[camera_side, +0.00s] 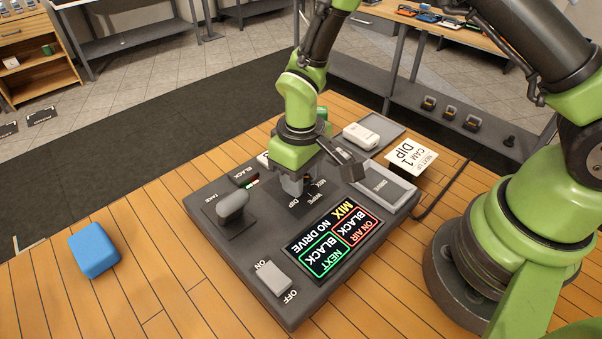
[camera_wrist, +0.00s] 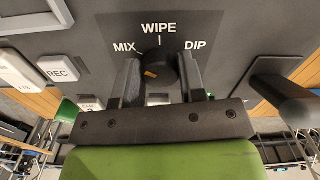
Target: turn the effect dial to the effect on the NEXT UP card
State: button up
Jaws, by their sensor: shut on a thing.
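The black effect dial (camera_wrist: 162,72) sits in the wrist view below the WIPE label, with MIX to its left and DIP to its right. The NEXT UP card (camera_side: 408,158) reads CAM 1, DIP. The console screen (camera_side: 333,236) shows MIX, ON AIR BLACK, NEXT BLACK and NO DRIVE.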

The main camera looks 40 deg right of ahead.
jog(key=m, duration=1.1)
jog(key=shift+a+m, duration=0.1)
jog(key=shift+m, duration=0.2)
jog(key=m, duration=0.6)
jog(key=shift+w+m, duration=0.1)
jog(key=shift+m, duration=0.2)
jog(key=m, duration=0.5)
jog(key=shift+w, duration=0.1)
jog(key=shift+m, duration=0.3)
jog(key=o, duration=0.9)
notch_tip(320, 180, up, 10)
